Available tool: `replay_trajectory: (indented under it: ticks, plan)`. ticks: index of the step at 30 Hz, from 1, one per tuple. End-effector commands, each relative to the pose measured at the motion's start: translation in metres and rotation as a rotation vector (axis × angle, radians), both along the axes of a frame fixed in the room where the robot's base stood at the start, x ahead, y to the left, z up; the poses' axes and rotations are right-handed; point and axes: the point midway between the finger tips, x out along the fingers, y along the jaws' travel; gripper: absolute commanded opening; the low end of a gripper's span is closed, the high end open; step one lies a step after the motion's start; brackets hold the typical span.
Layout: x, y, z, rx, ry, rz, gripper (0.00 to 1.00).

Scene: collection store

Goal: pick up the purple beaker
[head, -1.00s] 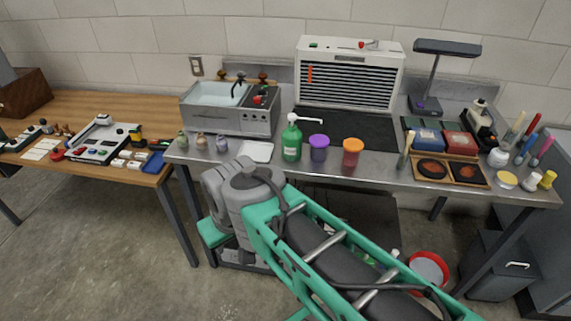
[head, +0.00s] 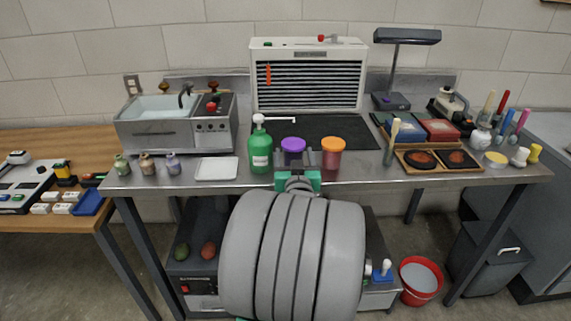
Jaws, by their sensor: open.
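The purple beaker (head: 292,146) stands upright near the front edge of the metal bench (head: 130,180), between a green pump bottle and an orange beaker. My gripper (head: 296,160) is at the front edge of the bench, directly in front of the purple beaker as the head camera sees it. Its fingers are apart and nothing shows held. The gripper hides the lower part of the beaker. I cannot tell whether the fingers are beside the beaker or short of it.
The green pump bottle (head: 260,152) is close on the left and the orange beaker (head: 333,154) close on the right. A white tray (head: 217,168) lies further left. A brush-like tool (head: 391,142) stands to the right. A dark mat (head: 350,128) lies behind.

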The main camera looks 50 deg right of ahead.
Motion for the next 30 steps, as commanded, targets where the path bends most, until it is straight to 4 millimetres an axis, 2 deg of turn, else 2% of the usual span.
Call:
replay_trajectory:
  ticks: [13,21,30]
  plan:
    - [0.045,-0.052,0.004,0.002,0.001,-0.001,0.70]
    - [0.050,-0.055,0.004,0.000,0.001,0.001,0.70]
    - [0.050,-0.055,0.004,0.001,0.001,0.002,0.46]
